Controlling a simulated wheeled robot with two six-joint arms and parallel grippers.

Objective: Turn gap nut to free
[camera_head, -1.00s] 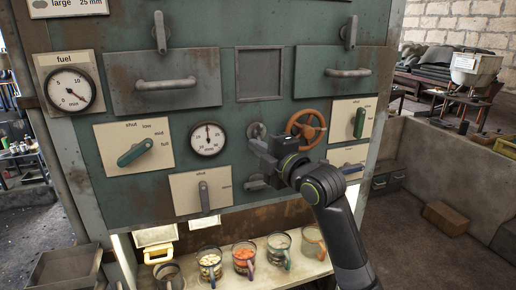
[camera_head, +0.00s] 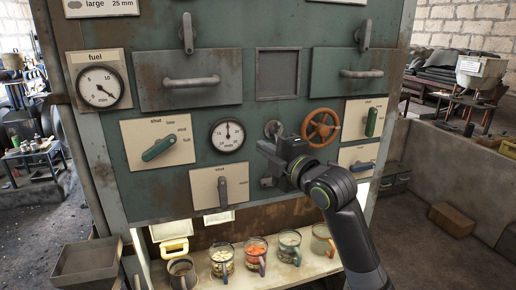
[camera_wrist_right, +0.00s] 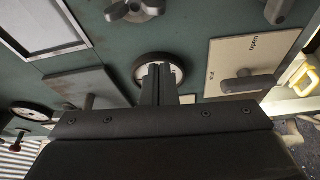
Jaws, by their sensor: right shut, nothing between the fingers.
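A grey winged nut (camera_head: 273,129) sits on the green panel (camera_head: 220,100), right of a round gauge (camera_head: 227,135) marked mm. No readable label confirms it as the gap nut. It also shows at the top edge of the right wrist view (camera_wrist_right: 135,9). My right gripper (camera_head: 262,147) is shut and empty, below and left of the nut in the head view and apart from it. In the wrist view its fingers (camera_wrist_right: 160,78) are together in front of the gauge (camera_wrist_right: 178,72), partly covering it. My left gripper is not in view.
An orange handwheel (camera_head: 321,128) is just right of the nut. A lower grey knob (camera_head: 267,182) is partly behind my arm. A lever plate (camera_head: 219,187) is below the gauge, and a green-handled plate (camera_head: 159,144) is left. Several mugs (camera_head: 254,256) stand on the shelf underneath.

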